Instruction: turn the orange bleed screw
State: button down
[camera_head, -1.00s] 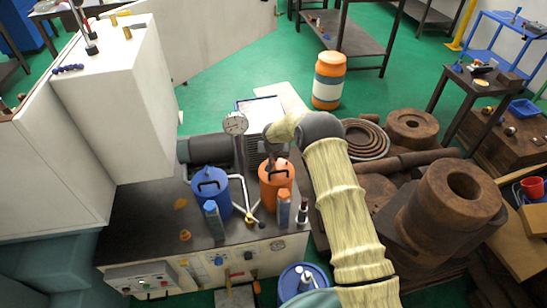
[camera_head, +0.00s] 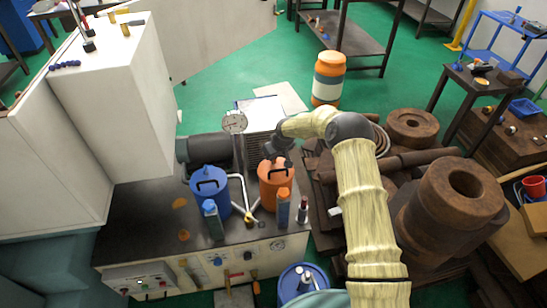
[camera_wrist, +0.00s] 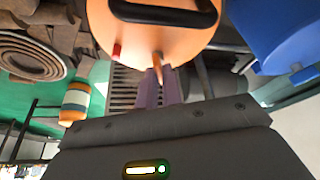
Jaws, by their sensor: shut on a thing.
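The orange canister (camera_head: 276,187) with a black handle stands on the dark bench top, right of the blue one. In the wrist view the same orange canister (camera_wrist: 150,40) fills the top middle. The small orange bleed screw (camera_wrist: 156,60) sticks out from its lower edge there. My gripper (camera_wrist: 161,78) has its two purplish fingers shut on the screw's end. In the head view my gripper (camera_head: 278,150) is a dark shape at the canister's far upper side. The screw and fingertips are hidden there.
A blue canister (camera_head: 209,188) stands close on the left, with pale pipes between the two. A pressure gauge (camera_head: 235,123) rises behind them. Small bottles stand along the bench's front. A small red part (camera_wrist: 117,50) is beside the screw.

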jog(key=n+b, duration=0.1)
jog(key=n, duration=0.1)
jog(key=n+g+y+b, duration=0.1)
jog(key=n+b, duration=0.1)
jog(key=n, duration=0.1)
jog(key=shift+w+d+f+g, duration=0.1)
jog(key=shift+w+f+g, duration=0.1)
jog(key=shift+g, duration=0.1)
jog(key=shift+r+n+g+y+b, duration=0.15)
jog(key=shift+n+g+y+b, duration=0.35)
jog(key=shift+n+b, duration=0.9)
jog(key=shift+n+p, duration=0.4)
jog(key=shift+n, duration=0.1)
jog(key=c, duration=1.6)
grip_release()
jog(key=shift+o, duration=0.2)
jog(key=shift+r, duration=0.1)
jog(key=v, duration=1.7)
jog(key=shift+w+r, duration=0.2)
jog(key=shift+r, duration=0.05)
